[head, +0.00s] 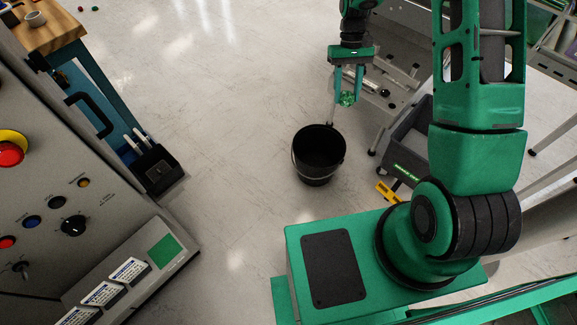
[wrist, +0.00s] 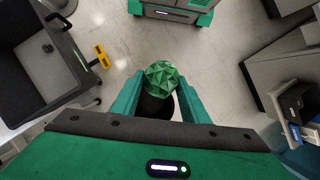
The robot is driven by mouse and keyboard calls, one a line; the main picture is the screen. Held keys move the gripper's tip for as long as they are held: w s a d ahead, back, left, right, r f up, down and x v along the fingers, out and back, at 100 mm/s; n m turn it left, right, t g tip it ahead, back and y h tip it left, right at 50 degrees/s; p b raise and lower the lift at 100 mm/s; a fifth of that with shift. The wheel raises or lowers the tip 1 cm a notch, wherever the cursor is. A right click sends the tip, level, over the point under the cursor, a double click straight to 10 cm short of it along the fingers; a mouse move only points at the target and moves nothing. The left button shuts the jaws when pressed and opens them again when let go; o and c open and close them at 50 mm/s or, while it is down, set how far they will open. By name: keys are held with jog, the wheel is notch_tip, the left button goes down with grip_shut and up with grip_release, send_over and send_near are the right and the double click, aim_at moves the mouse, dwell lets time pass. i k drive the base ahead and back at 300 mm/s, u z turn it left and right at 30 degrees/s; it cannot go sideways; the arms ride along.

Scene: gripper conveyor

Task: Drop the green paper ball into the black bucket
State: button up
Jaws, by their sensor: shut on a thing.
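The green paper ball (wrist: 161,77) is a crumpled, faceted ball held between the fingertips of my gripper (wrist: 160,88) in the wrist view. In the head view the ball (head: 347,99) shows at the tips of my gripper (head: 347,92), which points down and is shut on it. The black bucket (head: 318,170) stands upright on the floor, with its mouth open upward. The ball is in the air above the floor, up and to the right of the bucket in the head picture. In the wrist view the bucket (wrist: 154,106) is mostly hidden behind the ball and my fingers.
A grey cart (head: 407,140) stands right of the bucket, with a yellow item (head: 388,192) near it. A grey control panel (head: 60,190) fills the left side, with a wooden-topped table (head: 42,30) behind. The floor left of the bucket is clear.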

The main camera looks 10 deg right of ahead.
aim_at(321, 163)
jog(key=u, duration=1.5)
jog(key=k, duration=0.95)
jog(key=z, duration=1.3)
jog(key=i, duration=1)
jog(key=u, duration=0.05)
